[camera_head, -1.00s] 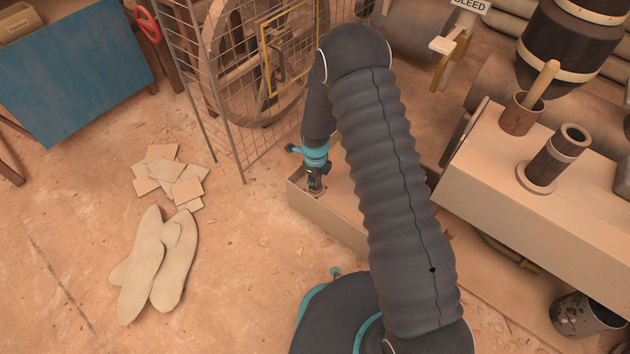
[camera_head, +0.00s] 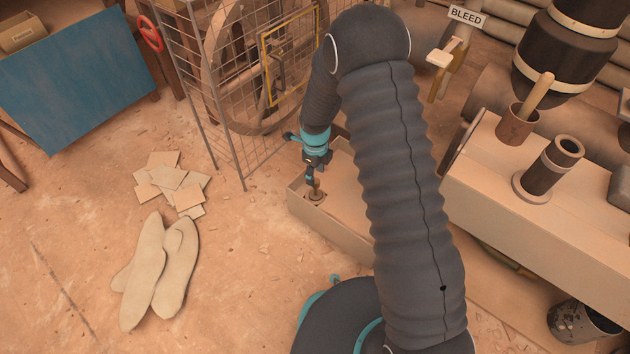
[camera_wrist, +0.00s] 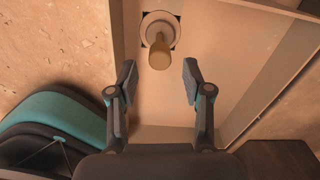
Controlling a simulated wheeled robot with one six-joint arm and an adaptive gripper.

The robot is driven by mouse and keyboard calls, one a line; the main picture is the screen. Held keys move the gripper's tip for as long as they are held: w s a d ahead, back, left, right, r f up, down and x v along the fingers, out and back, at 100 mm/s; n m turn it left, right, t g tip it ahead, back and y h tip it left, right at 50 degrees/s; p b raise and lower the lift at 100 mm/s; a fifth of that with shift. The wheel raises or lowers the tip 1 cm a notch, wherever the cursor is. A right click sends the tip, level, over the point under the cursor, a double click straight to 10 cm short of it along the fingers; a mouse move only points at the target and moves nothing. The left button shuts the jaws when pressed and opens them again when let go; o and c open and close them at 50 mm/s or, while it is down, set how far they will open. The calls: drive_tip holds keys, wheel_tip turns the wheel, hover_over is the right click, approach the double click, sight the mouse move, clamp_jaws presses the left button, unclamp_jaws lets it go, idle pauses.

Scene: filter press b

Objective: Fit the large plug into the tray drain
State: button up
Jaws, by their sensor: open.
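The large plug (camera_wrist: 160,52) stands in the tray drain (camera_wrist: 147,33) in the wrist view, its tan handle pointing toward the camera. A pale round flange and dark corners show around its base; how deep it sits I cannot tell. In the head view the plug (camera_head: 316,191) shows small at the near left corner of the tray (camera_head: 335,230). My gripper (camera_wrist: 158,75) is open, its fingers apart on either side and short of the handle, touching nothing that I can see. In the head view my gripper (camera_head: 313,172) is just above the plug.
A wire mesh guard (camera_head: 215,110) stands behind the tray. A tan bench (camera_head: 540,205) with upright pots is at the right. Loose tiles (camera_head: 175,180) and flat pale sacks (camera_head: 158,270) lie on the floor at left, with bare floor around them.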

drive_tip(key=shift+r, duration=1.95)
drive_tip(key=s+d+r+n+t, duration=0.1)
drive_tip(key=s+d+r+n, duration=0.25)
drive_tip(key=r, duration=0.45)
drive_tip(key=s+d+r+n+t, duration=0.1)
drive_tip(key=s+d+r+n, duration=0.2)
drive_tip(key=r, duration=0.6)
drive_tip(key=s+d+r+n+t, duration=0.1)
drive_tip(key=s+d+r+n, duration=0.2)
drive_tip(key=r, duration=0.5)
drive_tip(key=s+d+r+n+t, duration=0.1)
drive_tip(key=s+d+r+n, duration=0.2)
drive_tip(key=s+r+n, duration=0.2)
drive_tip(key=s+d+r+n+t, duration=0.1)
drive_tip(key=s+d+r+n, duration=0.3)
drive_tip(key=s+n, duration=0.5)
drive_tip(key=s+r, duration=0.1)
drive_tip(key=s, duration=0.3)
drive_tip(key=shift+s+t, duration=0.3)
drive_tip(key=shift+s, duration=0.05)
wheel_tip(320, 180, up, 7)
drive_tip(key=p, duration=0.7)
drive_tip(key=shift+r+p, duration=0.15)
drive_tip(key=shift+p, duration=0.25)
